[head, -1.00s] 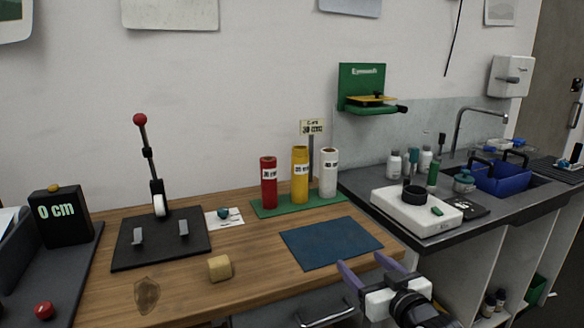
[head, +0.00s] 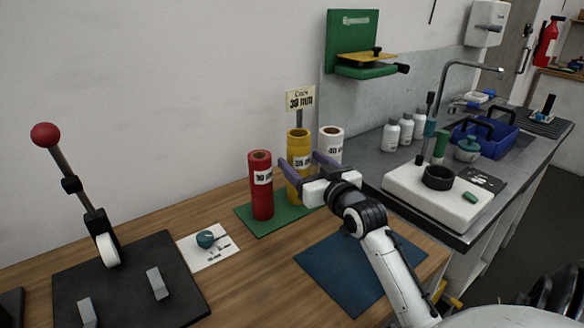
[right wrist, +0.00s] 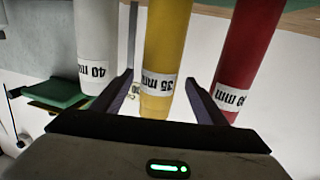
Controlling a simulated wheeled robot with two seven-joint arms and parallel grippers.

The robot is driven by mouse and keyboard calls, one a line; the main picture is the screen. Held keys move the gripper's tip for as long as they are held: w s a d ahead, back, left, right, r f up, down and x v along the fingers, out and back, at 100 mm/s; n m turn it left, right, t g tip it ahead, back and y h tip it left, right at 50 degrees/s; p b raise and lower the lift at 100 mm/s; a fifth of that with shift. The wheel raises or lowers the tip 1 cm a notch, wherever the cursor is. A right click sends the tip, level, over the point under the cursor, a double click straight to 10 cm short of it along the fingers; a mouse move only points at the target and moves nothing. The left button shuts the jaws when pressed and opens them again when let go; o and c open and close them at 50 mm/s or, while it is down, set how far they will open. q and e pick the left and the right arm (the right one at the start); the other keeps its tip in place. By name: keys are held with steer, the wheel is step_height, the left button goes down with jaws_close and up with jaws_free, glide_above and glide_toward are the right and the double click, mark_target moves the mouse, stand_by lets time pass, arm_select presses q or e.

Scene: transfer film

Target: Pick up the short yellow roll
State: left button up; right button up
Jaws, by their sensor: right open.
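The yellow roll (head: 299,141), labelled 35 mm, stands upright between a red roll (head: 261,205) and a white roll (head: 330,142) on a green base (head: 242,214). It does not look shorter than its neighbours. My right gripper (head: 299,158) is open, its purple fingers spread on either side of the yellow roll near its label. The right wrist view, upside down, shows the yellow roll (right wrist: 167,40) in the gap between the fingers (right wrist: 158,76), with no clear contact. I cannot tell how deep it lies between them. My left gripper is not in view.
A blue mat (head: 345,275) lies under my right arm. A small card (head: 208,250) lies beside the base.

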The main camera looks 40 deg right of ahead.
steer(key=shift+x, duration=0.8)
steer(key=x, duration=0.5)
steer(key=shift+w+d+p, duration=0.15)
steer(key=shift+p, duration=0.25)
steer(key=c, duration=1.7)
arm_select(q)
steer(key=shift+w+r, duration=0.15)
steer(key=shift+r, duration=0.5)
arm_select(e)
jaws_close()
steer(key=shift+r, duration=0.1)
